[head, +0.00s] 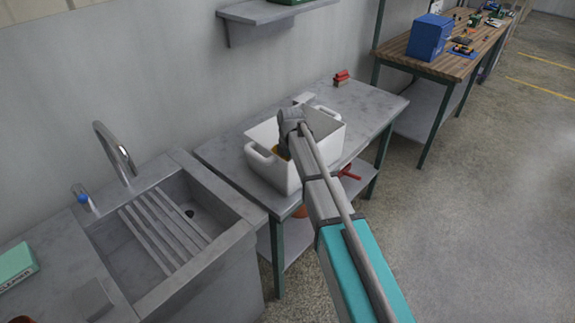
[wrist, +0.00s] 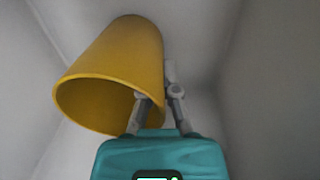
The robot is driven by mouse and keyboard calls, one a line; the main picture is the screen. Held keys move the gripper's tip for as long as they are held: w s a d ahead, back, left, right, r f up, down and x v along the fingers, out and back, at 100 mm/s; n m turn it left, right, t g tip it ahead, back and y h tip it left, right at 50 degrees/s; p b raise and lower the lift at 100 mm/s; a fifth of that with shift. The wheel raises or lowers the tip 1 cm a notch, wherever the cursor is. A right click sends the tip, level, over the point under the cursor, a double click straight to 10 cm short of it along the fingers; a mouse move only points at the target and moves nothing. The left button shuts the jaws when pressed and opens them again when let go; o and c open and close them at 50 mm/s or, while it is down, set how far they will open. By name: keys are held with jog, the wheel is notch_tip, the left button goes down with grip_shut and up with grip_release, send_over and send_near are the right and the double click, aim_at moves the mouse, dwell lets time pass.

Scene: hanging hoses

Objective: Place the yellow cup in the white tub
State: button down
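The white tub (head: 272,172) stands on the grey metal table. My gripper (head: 284,152) reaches down into the tub, and my arm hides part of it. The yellow cup (wrist: 118,62) is inside the tub's walls in the wrist view, its open mouth towards the camera. In the head view only a small yellow-orange part shows beside my gripper. In the wrist view my gripper (wrist: 158,92) has one finger inside the cup's mouth and the other along its outside, shut on the cup's wall. I cannot tell whether the cup touches the tub's floor.
A sink (head: 185,215) with a tap (head: 115,150) is left of the table (head: 372,105). A small red object (head: 341,78) lies at the table's back. A blue box (head: 430,37) stands on the far workbench.

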jog(key=c, duration=1.3)
grip_release()
jog(key=shift+f, duration=0.15)
jog(key=shift+c, duration=0.2)
jog(key=o, duration=0.5)
jog(key=shift+o, duration=0.2)
jog(key=shift+r, duration=0.25)
notch_tip(320, 180, up, 12)
jog(key=p, duration=1.2)
jog(key=shift+s+d, duration=0.2)
jog(key=shift+d, duration=0.1)
